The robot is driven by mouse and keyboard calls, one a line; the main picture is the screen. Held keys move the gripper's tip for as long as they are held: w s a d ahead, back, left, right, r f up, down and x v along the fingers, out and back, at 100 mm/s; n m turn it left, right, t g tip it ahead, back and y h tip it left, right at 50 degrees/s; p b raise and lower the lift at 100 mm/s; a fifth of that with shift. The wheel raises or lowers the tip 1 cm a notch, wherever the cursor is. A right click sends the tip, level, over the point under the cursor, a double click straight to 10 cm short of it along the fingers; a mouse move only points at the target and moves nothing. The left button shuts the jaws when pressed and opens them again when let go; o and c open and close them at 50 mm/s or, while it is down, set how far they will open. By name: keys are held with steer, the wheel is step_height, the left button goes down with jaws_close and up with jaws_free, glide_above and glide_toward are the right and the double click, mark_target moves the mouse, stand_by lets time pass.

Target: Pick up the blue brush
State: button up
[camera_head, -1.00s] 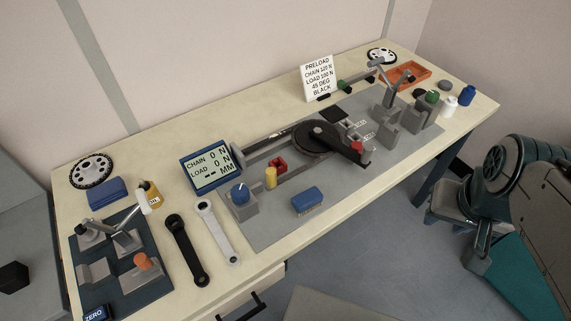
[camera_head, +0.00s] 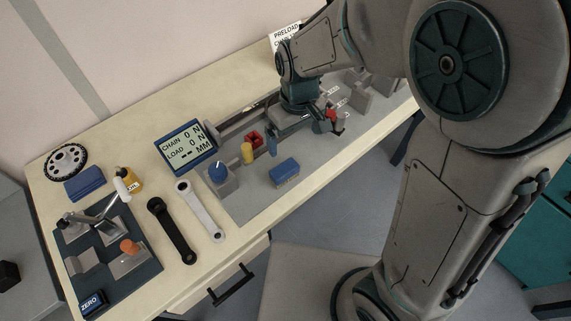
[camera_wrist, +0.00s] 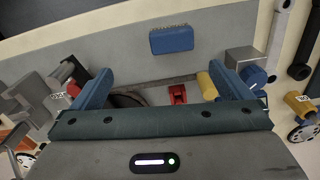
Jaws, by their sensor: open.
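The blue brush (camera_head: 284,170) lies on the grey mat near the front edge of the bench, blue back up with a pale strip along its lower side. It shows in the wrist view (camera_wrist: 171,39) at the top centre, beyond the fingertips. My gripper (camera_wrist: 164,82) is open with its two blue fingers spread wide and nothing between them. In the head view my gripper (camera_head: 297,128) hangs over the mat, behind and slightly right of the brush, apart from it.
A yellow cylinder (camera_head: 247,153), a red block (camera_head: 255,139) and a blue-knobbed block (camera_head: 221,177) stand left of my gripper. A red-topped part (camera_head: 332,115) is close on its right. Two wrenches (camera_head: 201,211) lie farther left. The mat around the brush is clear.

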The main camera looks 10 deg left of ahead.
mark_target(284, 168)
steer(key=shift+n, duration=0.4)
steer(key=f, duration=0.3)
steer(key=a+f, duration=0.1)
steer(key=f, duration=0.2)
steer(key=a+f, duration=0.1)
steer(key=f, duration=0.2)
steer(key=shift+s+f, duration=0.1)
steer(key=shift+f, duration=0.2)
steer(key=shift+s+a+f+p, duration=0.1)
steer(key=shift+s+f+p, duration=0.1)
steer(key=shift+f, duration=1.15)
steer(key=shift+s+a+f+p, duration=0.1)
steer(key=shift+s+f+p, duration=0.05)
steer(key=shift+f, duration=1.15)
steer(key=c, duration=1.1)
steer(key=shift+r, duration=0.15)
